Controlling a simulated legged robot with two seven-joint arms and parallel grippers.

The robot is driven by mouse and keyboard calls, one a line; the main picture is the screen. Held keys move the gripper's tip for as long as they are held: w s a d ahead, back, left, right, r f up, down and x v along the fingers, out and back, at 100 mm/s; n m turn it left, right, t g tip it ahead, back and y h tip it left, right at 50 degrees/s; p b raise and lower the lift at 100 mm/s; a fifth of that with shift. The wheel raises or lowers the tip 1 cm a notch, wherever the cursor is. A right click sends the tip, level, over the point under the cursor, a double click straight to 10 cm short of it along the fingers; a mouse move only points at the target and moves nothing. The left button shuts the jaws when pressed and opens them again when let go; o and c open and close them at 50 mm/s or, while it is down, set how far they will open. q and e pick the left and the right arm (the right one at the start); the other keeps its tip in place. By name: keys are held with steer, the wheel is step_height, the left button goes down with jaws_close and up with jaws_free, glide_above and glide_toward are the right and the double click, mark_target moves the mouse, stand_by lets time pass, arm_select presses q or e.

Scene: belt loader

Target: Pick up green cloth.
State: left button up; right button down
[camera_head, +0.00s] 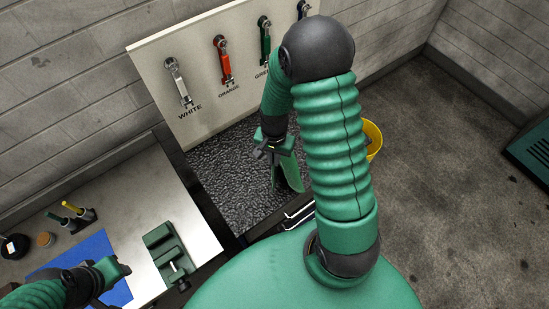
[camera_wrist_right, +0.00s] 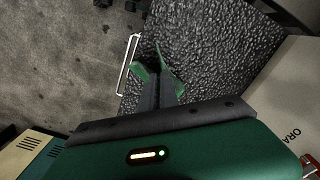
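The green cloth (camera_head: 289,172) hangs below my right gripper (camera_head: 274,150), above the dark textured belt surface (camera_head: 225,165). In the right wrist view, the fingers (camera_wrist_right: 158,88) are close together, and green cloth (camera_wrist_right: 141,72) sticks out on both sides of their tips. My right gripper appears shut on the cloth. Part of the cloth is hidden between the fingers. My left gripper (camera_head: 116,270) is at the lower left, over the blue mat; its finger opening is not clear.
A white board (camera_head: 150,65) with hanging wrenches stands behind the belt. A metal worktop (camera_head: 150,190) at left holds a green vise (camera_head: 165,250), blue mat (camera_head: 95,245) and handled tools (camera_head: 75,212). A yellow bucket (camera_head: 374,138) is partly hidden by my right arm.

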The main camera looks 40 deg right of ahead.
step_height(320, 180, up, 17)
